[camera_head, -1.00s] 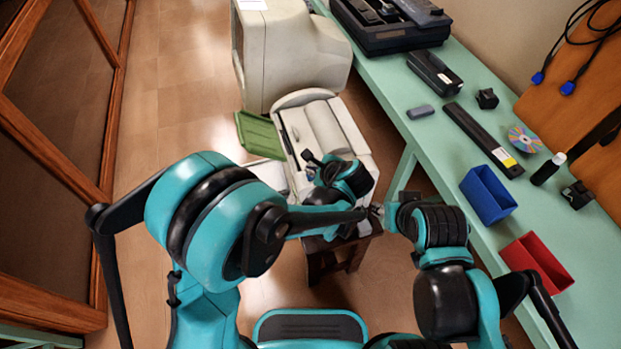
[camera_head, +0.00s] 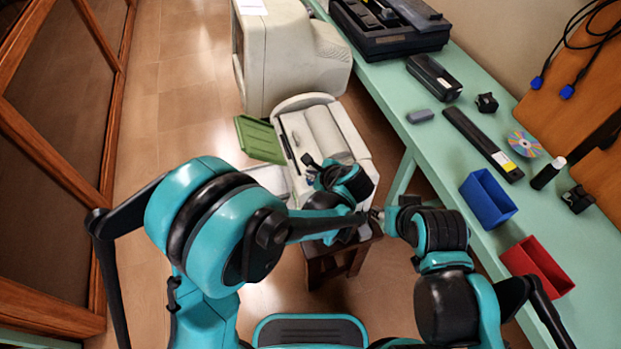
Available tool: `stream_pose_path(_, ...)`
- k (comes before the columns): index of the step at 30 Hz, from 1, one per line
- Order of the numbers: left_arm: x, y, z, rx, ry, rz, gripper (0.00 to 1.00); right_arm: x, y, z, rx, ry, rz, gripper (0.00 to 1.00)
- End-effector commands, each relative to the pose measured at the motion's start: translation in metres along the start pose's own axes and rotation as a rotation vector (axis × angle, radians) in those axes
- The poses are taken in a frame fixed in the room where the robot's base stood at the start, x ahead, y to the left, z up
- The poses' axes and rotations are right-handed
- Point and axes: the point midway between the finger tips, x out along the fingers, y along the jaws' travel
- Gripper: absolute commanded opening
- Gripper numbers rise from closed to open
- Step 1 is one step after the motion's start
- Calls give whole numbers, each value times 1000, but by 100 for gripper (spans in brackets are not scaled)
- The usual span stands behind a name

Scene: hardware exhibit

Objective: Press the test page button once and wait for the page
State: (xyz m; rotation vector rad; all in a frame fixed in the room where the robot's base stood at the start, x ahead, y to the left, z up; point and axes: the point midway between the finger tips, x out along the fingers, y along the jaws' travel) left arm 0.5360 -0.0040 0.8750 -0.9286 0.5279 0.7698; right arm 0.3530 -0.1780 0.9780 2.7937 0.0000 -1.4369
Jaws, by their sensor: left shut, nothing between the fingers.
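A beige-white printer (camera_head: 327,136) stands on a small dark wooden stand (camera_head: 340,262) ahead of me, with an open green flap (camera_head: 259,139) at its left. A pale tray or sheet (camera_head: 270,179) shows at its lower left, partly behind my arm. My left gripper (camera_head: 311,164) is shut and empty, over the near end of the printer. I cannot tell whether its tip touches the surface. The test page button cannot be made out; my left wrist covers that part of the printer. My right arm is bent at the lower right; its gripper cannot be made out.
A green bench (camera_head: 418,150) runs along the right, holding a blue bin (camera_head: 488,198), a red bin (camera_head: 537,268), a disc (camera_head: 526,144) and black devices. A large beige monitor (camera_head: 285,58) stands behind the printer. Wood-framed panels line the left; the floor between is clear.

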Motion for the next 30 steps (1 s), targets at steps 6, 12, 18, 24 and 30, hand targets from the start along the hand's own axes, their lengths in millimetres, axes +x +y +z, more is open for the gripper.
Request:
stream_pose_path(6, 0, 0, 0, 0, 0, 0, 0, 0, 0, 0, 0, 0, 0, 40)
stream_pose_path(12, 2, 1, -1, 0, 0, 0, 0, 2, 0, 2, 0, 0, 0, 40)
stream_pose_path(18, 6, 5, -5, 0, 0, 0, 0, 8, 0, 6, 0, 0, 0, 40)
stream_pose_path(24, 6, 4, -4, 0, 0, 0, 0, 7, 0, 5, 0, 0, 0, 40)
stream_pose_path(30, 6, 4, -4, 0, 0, 0, 0, 7, 0, 5, 0, 0, 0, 40)
